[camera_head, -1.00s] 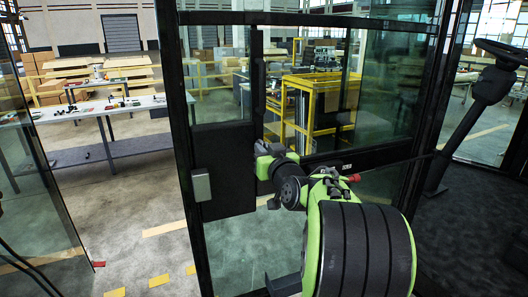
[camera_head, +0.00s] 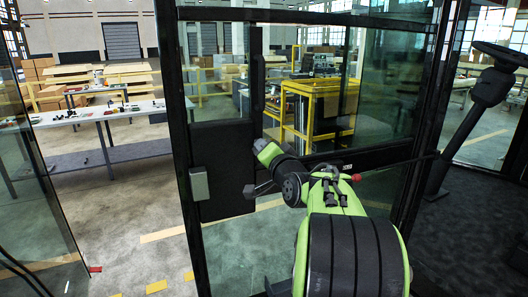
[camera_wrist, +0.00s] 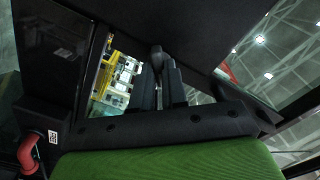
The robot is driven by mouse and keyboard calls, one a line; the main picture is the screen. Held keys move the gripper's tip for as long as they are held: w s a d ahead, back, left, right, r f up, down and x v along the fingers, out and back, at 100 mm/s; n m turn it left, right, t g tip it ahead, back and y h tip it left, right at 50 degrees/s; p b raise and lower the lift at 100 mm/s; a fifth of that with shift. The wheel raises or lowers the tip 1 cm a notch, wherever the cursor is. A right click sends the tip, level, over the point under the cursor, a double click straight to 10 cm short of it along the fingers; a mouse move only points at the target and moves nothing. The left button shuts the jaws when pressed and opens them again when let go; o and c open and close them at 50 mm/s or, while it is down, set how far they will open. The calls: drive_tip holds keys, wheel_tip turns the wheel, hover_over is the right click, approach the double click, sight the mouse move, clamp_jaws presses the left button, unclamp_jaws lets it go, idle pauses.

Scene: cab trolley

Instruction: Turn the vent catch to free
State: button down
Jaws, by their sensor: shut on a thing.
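In the wrist view a dark, rounded lever (camera_wrist: 157,58) stands between the fingertips of my gripper (camera_wrist: 160,80). It appears to be the vent catch, and the jaws are shut on it. Its base and exact turned position are hidden by the fingers. In the head view my gripper (camera_head: 258,144) is at the right edge of the dark panel (camera_head: 222,165), beside the upright of the glazed frame. The fingertips and the catch are too small and dark to make out there.
A silver lock box (camera_head: 199,184) is on the panel's left. Glass panes surround the arm. A yellow trolley (camera_head: 320,100) stands outside.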

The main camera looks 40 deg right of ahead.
drive_tip(key=shift+f+m, duration=0.15)
drive_tip(key=shift+m, duration=3.75)
drive_tip(key=c, duration=1.2)
unclamp_jaws()
drive_tip(key=shift+o, duration=0.2)
drive_tip(key=shift+s, duration=0.1)
drive_tip(key=b+v, duration=0.2)
drive_tip(key=v, duration=1.3)
drive_tip(key=shift+s+a+b, duration=0.2)
drive_tip(key=shift+s+b, duration=0.1)
drive_tip(key=shift+b, duration=0.1)
